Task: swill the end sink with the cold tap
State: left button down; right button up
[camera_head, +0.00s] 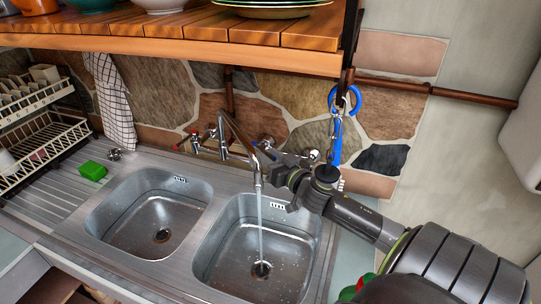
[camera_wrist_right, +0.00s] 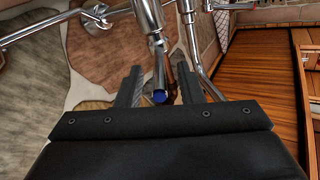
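A stream of water (camera_head: 260,225) runs from the metal mixer spout (camera_head: 257,170) into the right sink (camera_head: 215,255) and falls near its drain (camera_head: 261,270). The left sink (camera_head: 105,215) has no stream in it. My right gripper (camera_head: 268,160) is at the right side of the mixer, partly covering it. In the right wrist view its two fingers (camera_wrist_right: 158,78) stand apart on either side of a metal tap handle with a blue end (camera_wrist_right: 160,97). A gap shows beside the handle. A red-marked tap handle (camera_head: 179,148) is at the mixer's left. My left gripper is not in view.
A green sponge (camera_head: 92,171) lies on the draining board (camera_head: 60,190), near a dish rack (camera_head: 45,140). A wooden shelf (camera_head: 170,45) with bowls overhangs the sinks. A blue carabiner (camera_head: 337,140) hangs right of the mixer, close above my right arm.

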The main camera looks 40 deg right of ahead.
grip_shut()
jog(key=shift+a, duration=0.1)
jog(key=shift+w+a+m+g+h, duration=0.1)
jog(key=shift+a+m+g+h, duration=0.3)
jog(key=shift+m+h, duration=0.55)
jog(key=shift+w+a+m+g+h, duration=0.15)
jog(key=shift+a+m+h, duration=0.35)
jog(key=shift+h, duration=0.85)
grip_release()
